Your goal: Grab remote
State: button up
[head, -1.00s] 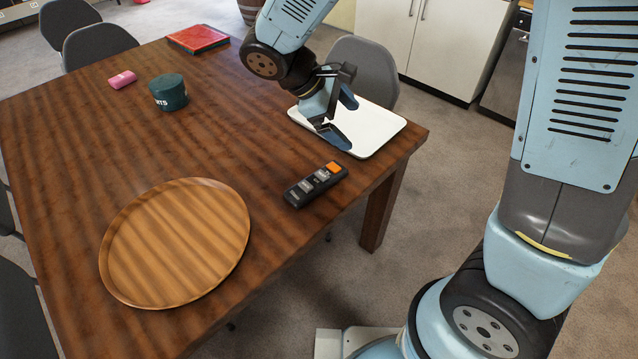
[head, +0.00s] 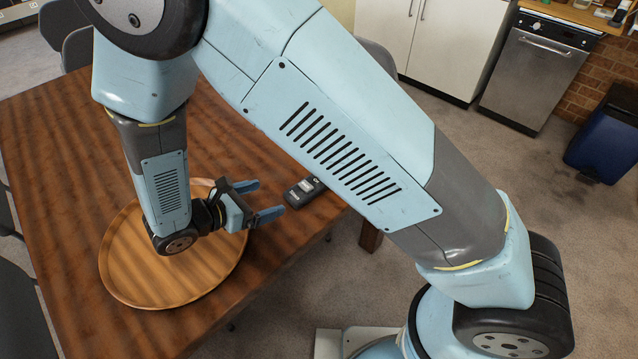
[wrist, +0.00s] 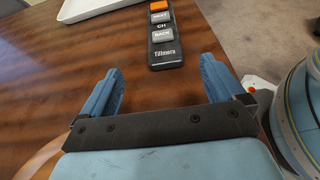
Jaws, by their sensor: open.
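The remote (head: 303,192) is a black handset lying on the wooden table near its right edge. In the head view my arm hides its far part. The wrist view shows the remote (wrist: 165,38) with an orange button and grey buttons, its near end towards my gripper.
A round wooden tray (head: 122,262) lies on the table (head: 60,190) under my forearm. A white tray (wrist: 78,10) is at the top left of the wrist view. Grey chairs stand around the table. The floor to the right is open, with a blue bin (head: 607,135) beyond.

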aim_at(302, 188)
jog(key=x, duration=1.3)
jog(key=shift+d, duration=0.3)
jog(key=shift+c, duration=0.4)
jog(key=c, duration=1.1)
jog(key=shift+c, duration=0.2)
